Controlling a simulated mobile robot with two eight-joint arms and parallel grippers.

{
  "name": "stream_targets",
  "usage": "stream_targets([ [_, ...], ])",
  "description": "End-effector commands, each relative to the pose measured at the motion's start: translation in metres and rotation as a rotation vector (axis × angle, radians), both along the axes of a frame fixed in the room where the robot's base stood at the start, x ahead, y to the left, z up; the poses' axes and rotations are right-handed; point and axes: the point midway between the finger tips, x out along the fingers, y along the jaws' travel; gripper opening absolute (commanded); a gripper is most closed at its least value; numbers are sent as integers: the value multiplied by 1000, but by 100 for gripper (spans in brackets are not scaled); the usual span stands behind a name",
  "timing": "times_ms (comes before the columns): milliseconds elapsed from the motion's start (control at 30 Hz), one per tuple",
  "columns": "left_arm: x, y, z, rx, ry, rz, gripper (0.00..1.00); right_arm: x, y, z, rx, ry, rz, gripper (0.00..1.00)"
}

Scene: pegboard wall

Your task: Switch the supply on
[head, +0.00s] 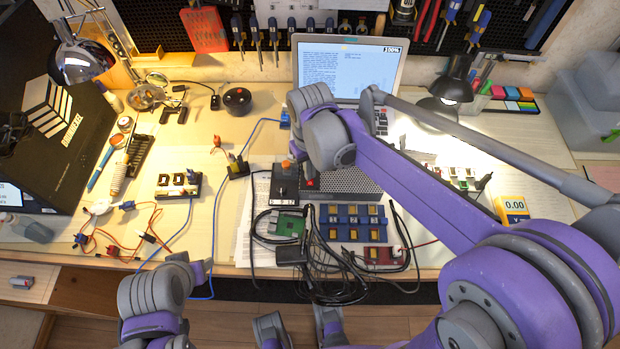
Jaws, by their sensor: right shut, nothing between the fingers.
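A dark box with a perforated top (345,181), which looks like the supply, stands at the middle of the bench. A small red part (311,184) shows at its front left corner. My right arm crosses from the right and hides much of the box's back. My right gripper (297,152) is shut and empty, close above the box's left end, largely hidden by its own wrist. I cannot tell whether it touches anything. My left arm's wrist shows low at the left; its fingers are not clearly seen.
A black block with an orange top (285,180) stands just left of the box. Tangled black cables (335,270) and blue modules (352,213) lie in front. A laptop (348,65) stands behind. A yellow meter (512,208) reads 0.00 at right. Loose wires lie on the left.

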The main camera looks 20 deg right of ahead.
Motion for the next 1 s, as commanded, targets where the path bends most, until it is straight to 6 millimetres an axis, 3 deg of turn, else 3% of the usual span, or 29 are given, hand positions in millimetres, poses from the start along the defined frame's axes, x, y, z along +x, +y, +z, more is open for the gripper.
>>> stream_targets([
  [333, 0, 0, 3, 0, -1, 0, 50, 0, 0, 3, 0, 1, 0, 0],
  [1000, 8, 0, 45, 0, -17, 0, 50, 0, 0, 57, 0, -1, 0, 0],
])
